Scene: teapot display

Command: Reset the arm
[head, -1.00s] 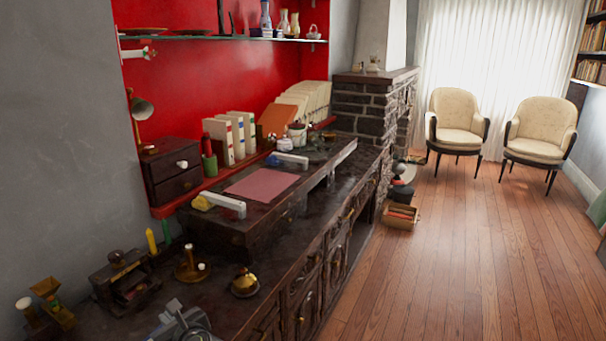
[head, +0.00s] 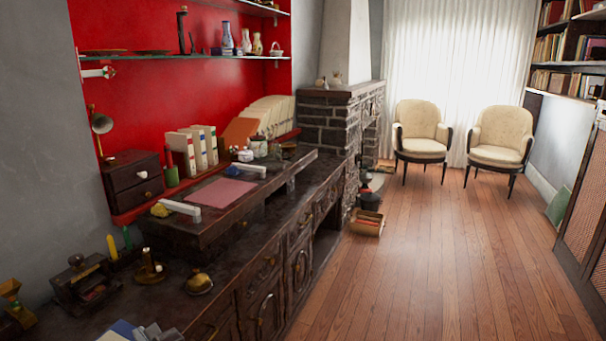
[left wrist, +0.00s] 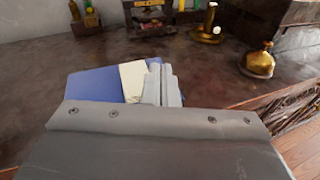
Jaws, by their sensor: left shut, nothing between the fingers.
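My left gripper (head: 157,333) shows at the bottom edge of the head view, above the front part of the dark wooden cabinet top (head: 150,300). In the left wrist view my left gripper (left wrist: 160,75) has its grey fingers together with nothing between them. A blue and cream flat item (left wrist: 97,86), perhaps a book, lies on the top just beyond and beside the fingers; I cannot tell whether they touch. My right gripper is in neither view.
A brass domed pot (head: 199,284), a brass candlestick (head: 148,268) and a small dark box (head: 80,282) stand near the left gripper. A raised desk section with a pink sheet (head: 222,192) lies behind. The wooden floor (head: 420,270) at right is clear.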

